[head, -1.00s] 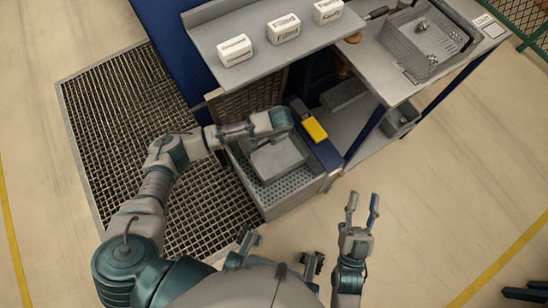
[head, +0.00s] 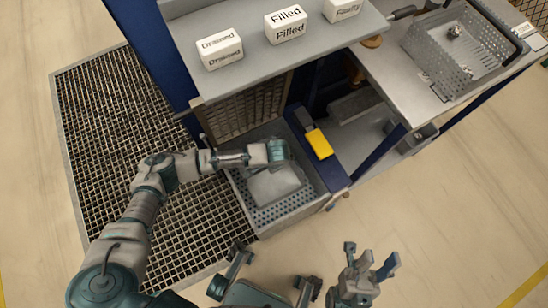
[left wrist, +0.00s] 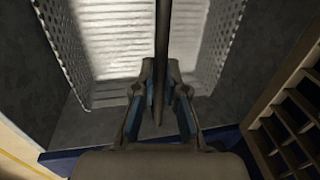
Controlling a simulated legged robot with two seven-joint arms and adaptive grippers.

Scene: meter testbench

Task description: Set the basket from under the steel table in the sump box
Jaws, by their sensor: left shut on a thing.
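The perforated grey basket (head: 290,207) shows within the walls of the sump box (head: 318,206), below my left wrist in the head view. In the left wrist view, the perforated basket wall (left wrist: 216,40) and a bright ribbed floor show. My left gripper (left wrist: 160,88) is shut on the dark bar (left wrist: 161,45) that crosses above the basket, seemingly its handle. Its fingers are hidden in the head view. I cannot tell whether the basket touches the box floor. My right gripper (head: 370,260) is open and empty over the floor.
The steel table (head: 385,75) holds another perforated basket (head: 425,48). Its lower shelf (head: 370,130) is at the right. A shelf (head: 250,68) with labelled white blocks overhangs the box. A yellow-topped item (head: 319,143) sits beside the box. A floor grating (head: 130,140) lies left.

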